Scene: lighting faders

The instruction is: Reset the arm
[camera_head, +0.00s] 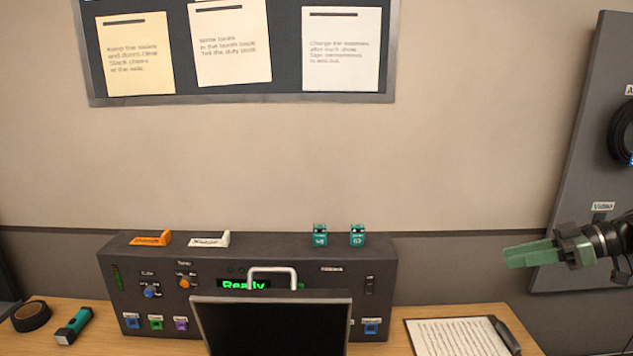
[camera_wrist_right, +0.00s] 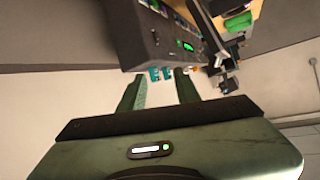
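My right gripper (camera_head: 508,256) is at the right of the head view, in the air above the clipboard side of the desk, its green fingers pointing left. In the right wrist view its two fingers (camera_wrist_right: 160,84) stand apart with nothing between them. The grey console (camera_head: 250,265) stands on the desk to its left, clear of the fingers. My left gripper does not show in the head view. A green and black shape (camera_wrist_right: 237,21) at the top right of the wrist view may be part of my left arm; I cannot tell.
A dark screen (camera_head: 272,325) stands before the console and hides part of it. Two teal blocks (camera_head: 320,236) (camera_head: 358,236) and orange (camera_head: 151,239) and white (camera_head: 209,240) tags sit on top. A clipboard (camera_head: 455,337), flashlight (camera_head: 74,326) and tape roll (camera_head: 31,316) lie on the desk.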

